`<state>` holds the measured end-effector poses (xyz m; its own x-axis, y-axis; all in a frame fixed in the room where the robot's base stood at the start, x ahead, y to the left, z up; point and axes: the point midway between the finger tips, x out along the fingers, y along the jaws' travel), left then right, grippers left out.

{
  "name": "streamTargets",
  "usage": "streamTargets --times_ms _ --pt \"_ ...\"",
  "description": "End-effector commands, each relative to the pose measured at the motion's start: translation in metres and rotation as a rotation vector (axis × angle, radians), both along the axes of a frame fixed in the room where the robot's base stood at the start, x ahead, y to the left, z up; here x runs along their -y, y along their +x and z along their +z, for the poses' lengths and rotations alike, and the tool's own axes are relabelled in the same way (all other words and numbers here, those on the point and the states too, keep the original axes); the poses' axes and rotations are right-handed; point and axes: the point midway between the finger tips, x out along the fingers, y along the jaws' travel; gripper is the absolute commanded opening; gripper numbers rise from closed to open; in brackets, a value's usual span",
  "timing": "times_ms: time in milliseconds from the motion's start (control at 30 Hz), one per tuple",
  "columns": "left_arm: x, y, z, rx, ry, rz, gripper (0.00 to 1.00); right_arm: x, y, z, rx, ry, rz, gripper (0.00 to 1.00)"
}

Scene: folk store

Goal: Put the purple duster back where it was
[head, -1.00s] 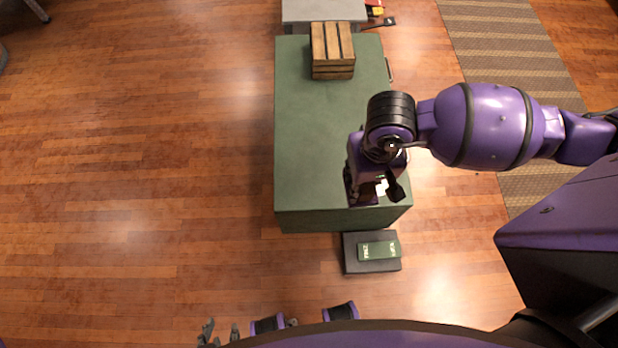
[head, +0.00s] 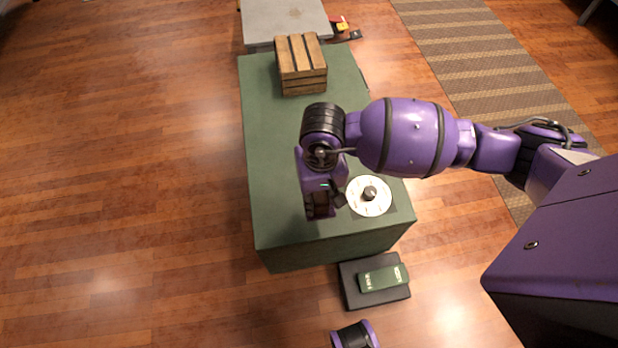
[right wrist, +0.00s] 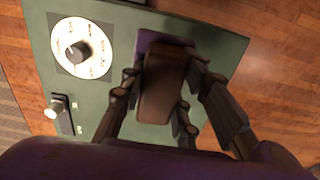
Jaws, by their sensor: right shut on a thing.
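My right gripper (head: 323,207) is over the front part of the green table (head: 300,150), left of a dial. In the right wrist view its fingers (right wrist: 160,105) are closed around the brown body of the duster (right wrist: 163,88). The duster's purple part (right wrist: 160,42) shows at its far end, over the green tabletop. I cannot tell whether the duster touches the tabletop. My left gripper is not in view.
A white round dial with a black knob (head: 370,194) sits on the tabletop right of the gripper. A wooden crate (head: 301,65) stands at the far end. A green pedal on a dark base (head: 383,278) lies on the floor in front. The table's left middle is clear.

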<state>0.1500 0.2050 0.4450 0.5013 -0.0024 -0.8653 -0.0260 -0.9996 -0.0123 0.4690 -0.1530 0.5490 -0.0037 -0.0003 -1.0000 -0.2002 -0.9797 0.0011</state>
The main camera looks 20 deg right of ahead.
Motion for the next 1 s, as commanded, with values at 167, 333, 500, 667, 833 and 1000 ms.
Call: streamTargets --times_ms 167,333,500,667,833,1000 --pt "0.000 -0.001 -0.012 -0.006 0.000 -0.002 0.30 -0.029 0.029 -0.030 0.004 0.003 0.002 0.05" --pt "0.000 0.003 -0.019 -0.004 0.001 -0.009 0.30 -0.041 0.043 -0.050 0.007 0.003 0.002 0.05" --pt "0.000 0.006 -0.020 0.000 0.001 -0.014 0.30 -0.045 0.048 -0.057 0.009 0.001 0.002 0.05" --pt "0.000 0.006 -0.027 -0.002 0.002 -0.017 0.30 -0.050 0.051 -0.077 0.004 0.002 0.001 0.05" --pt "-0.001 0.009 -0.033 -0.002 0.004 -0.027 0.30 -0.050 0.051 -0.097 0.006 0.003 0.002 0.05" --pt "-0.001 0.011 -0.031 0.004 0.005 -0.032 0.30 -0.049 0.052 -0.095 0.009 0.001 0.003 0.05"
